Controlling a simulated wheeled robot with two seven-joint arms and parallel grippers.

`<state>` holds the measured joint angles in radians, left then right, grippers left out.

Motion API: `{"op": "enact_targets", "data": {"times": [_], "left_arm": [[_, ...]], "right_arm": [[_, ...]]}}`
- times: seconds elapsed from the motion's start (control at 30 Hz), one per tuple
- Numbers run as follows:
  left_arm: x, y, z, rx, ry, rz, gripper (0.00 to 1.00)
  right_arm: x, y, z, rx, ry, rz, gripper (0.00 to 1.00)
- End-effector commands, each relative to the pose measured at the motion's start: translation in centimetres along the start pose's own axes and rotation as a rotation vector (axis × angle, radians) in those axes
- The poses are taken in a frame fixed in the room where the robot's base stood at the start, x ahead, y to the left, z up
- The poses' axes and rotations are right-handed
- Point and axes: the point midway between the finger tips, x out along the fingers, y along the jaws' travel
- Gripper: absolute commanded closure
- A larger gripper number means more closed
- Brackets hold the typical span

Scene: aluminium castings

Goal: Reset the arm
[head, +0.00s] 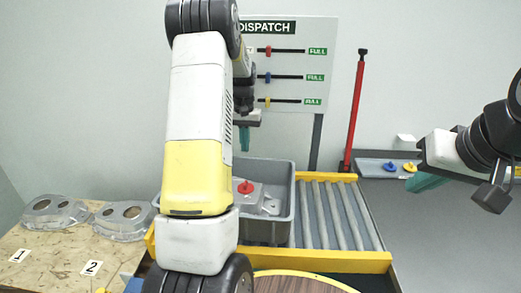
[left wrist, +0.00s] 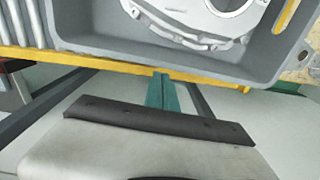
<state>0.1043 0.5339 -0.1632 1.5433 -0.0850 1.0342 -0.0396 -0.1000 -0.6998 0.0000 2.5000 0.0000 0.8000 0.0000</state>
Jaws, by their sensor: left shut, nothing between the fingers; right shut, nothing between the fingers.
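My left arm rises through the middle of the head view and its gripper (head: 244,140) hangs with green fingertips pointing down, above the far part of the grey bin (head: 286,222). In the left wrist view its green fingers (left wrist: 162,92) are shut and empty, in front of the yellow conveyor edge (left wrist: 110,63) beside the bin. My right gripper (head: 428,182) is at the right of the head view, raised, shut and empty, its green fingertips pointing left. A metal casting (left wrist: 215,18) lies in the bin.
Two castings (head: 55,211) (head: 124,219) sit on the left bench by the labels 1 (head: 19,255) and 2 (head: 91,268). A roller conveyor (head: 340,215) lies right of the bin. Behind stand a dispatch board (head: 290,85) and red post (head: 356,110). A tray with knobs (head: 375,168) is at right.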

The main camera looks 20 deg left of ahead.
Motion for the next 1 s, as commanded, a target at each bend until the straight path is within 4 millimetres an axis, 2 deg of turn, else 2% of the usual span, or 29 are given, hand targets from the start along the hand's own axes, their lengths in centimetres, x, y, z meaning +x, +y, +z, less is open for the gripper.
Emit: {"op": "enact_targets", "data": {"times": [0.1, 0.33, 0.47, 0.57, 0.7, 0.9, 1.0], "left_arm": [[-1.4, 0.0, 0.3, 0.000, 0.001, 0.000, 1.00], [-2.6, 0.3, 0.8, 0.002, 0.009, 0.005, 1.00], [-5.5, 1.5, 2.7, 0.014, 0.053, 0.029, 1.00], [-8.7, 3.1, 5.5, 0.032, 0.112, 0.059, 1.00], [-12.7, 5.3, 10.4, 0.066, 0.199, 0.103, 1.00], [-16.2, 8.1, 18.2, 0.119, 0.322, 0.158, 1.00], [-16.9, 9.2, 22.2, 0.147, 0.382, 0.180, 1.00]], "right_arm": [[0.0, 0.0, 0.0, 0.000, 0.000, 0.000, 1.00], [0.0, 0.0, 0.0, 0.000, 0.000, 0.000, 1.00], [0.0, 0.0, 0.0, 0.000, 0.000, 0.000, 1.00], [0.0, 0.0, 0.0, 0.000, 0.000, 0.000, 1.00], [0.0, 0.0, 0.0, 0.000, 0.000, 0.000, 1.00], [0.0, 0.0, 0.0, 0.000, 0.000, 0.000, 1.00], [0.0, 0.0, 0.0, 0.000, 0.000, 0.000, 1.00]]}}
